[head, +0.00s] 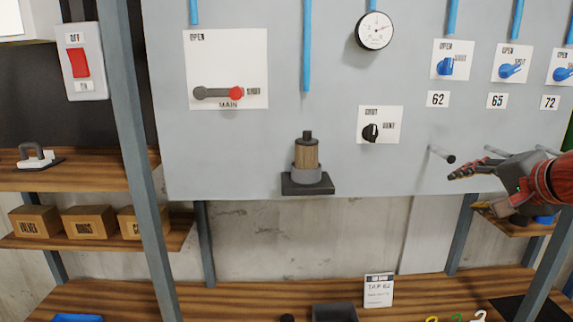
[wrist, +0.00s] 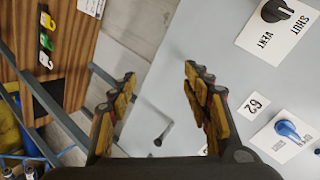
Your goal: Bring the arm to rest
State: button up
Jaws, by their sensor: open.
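My gripper (head: 466,188) is at the right of the head view, in front of the grey panel (head: 235,150). Its fingers point left, and the red-sleeved wrist is at the right. In the wrist view my gripper (wrist: 160,72) has its two fingers wide apart with nothing between the tips. A dark-tipped peg (head: 442,155) sticks out of the panel just left of and above the fingers. A peg (wrist: 162,136) also shows between the fingers in the wrist view, apart from both.
The panel carries a red-tipped main lever (head: 232,93), a gauge (head: 374,30), a black vent knob (head: 371,132) and blue taps (head: 446,66). A cylinder (head: 306,153) stands on a small ledge. The bench below holds a TAP 62 card (head: 378,291) and coloured hooks (head: 457,319).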

jog(key=s+a+f+n+g+b, duration=0.2)
jog(key=s+a+f+n+b, duration=0.2)
jog(key=f, duration=1)
jog(key=s+a+f+n+g+b, duration=0.2)
jog(key=s+a+f+n+b, duration=0.2)
jog(key=s+a+f, duration=0.4)
jog(key=s+a+f+n+g+b, duration=0.2)
jog(key=s+a+f+n+b, duration=0.2)
jog(key=f, duration=1.5)
jog(key=s+a, duration=0.3)
jog(key=s, duration=0.4)
jog(key=shift+s+f+g, duration=0.2)
jog(key=shift+f+g, duration=0.1)
jog(key=shift+f, duration=0.1)
